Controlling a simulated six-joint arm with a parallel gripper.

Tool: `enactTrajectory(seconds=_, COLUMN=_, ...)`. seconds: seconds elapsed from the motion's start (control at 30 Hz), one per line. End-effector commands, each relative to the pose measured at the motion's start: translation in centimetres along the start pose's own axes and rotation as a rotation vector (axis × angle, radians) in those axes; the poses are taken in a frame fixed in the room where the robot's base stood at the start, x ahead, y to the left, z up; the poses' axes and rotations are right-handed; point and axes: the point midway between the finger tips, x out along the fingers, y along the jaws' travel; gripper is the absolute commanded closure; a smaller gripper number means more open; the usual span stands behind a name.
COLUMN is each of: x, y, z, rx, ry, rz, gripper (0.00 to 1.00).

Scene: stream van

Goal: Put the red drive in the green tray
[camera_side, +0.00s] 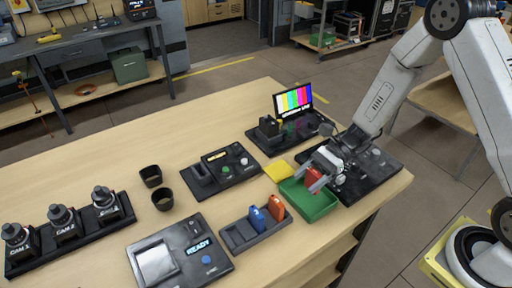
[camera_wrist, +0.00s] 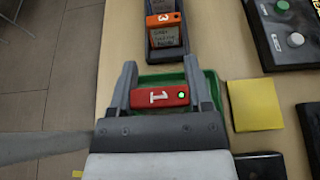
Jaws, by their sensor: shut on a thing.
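The red drive (camera_wrist: 160,97), marked 1 with a green light, is between the fingers of my gripper (camera_wrist: 160,94), which is shut on it. In the side view the red drive (camera_side: 313,175) is held by my gripper (camera_side: 318,178) above the green tray (camera_side: 308,203). In the wrist view the green tray (camera_wrist: 208,82) lies behind and below the drive, mostly hidden by my gripper. I cannot tell the exact height of the drive over the tray floor.
A dark rack (camera_side: 240,237) holds a blue drive (camera_side: 257,218) and an orange drive (camera_side: 276,206), close to the tray. A yellow pad (camera_side: 278,172) lies beside the tray. Control panels (camera_side: 224,168) and a READY console (camera_side: 180,258) stand around.

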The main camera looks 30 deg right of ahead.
Motion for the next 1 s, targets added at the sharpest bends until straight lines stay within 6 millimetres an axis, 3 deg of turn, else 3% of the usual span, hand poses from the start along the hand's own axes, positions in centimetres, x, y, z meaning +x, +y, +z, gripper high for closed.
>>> enactTrajectory(seconds=0.33, x=0.3, y=-0.5, z=-0.5, rx=0.000, ry=0.000, rz=0.001, gripper=1.00)
enactTrajectory(seconds=0.7, x=1.5, y=-0.6, z=-3.3, rx=-0.001, ry=0.000, rz=0.001, gripper=1.00)
enactTrajectory(seconds=1.0, x=1.5, y=-0.6, z=-3.4, rx=-0.001, ry=0.000, rz=0.000, gripper=1.00)
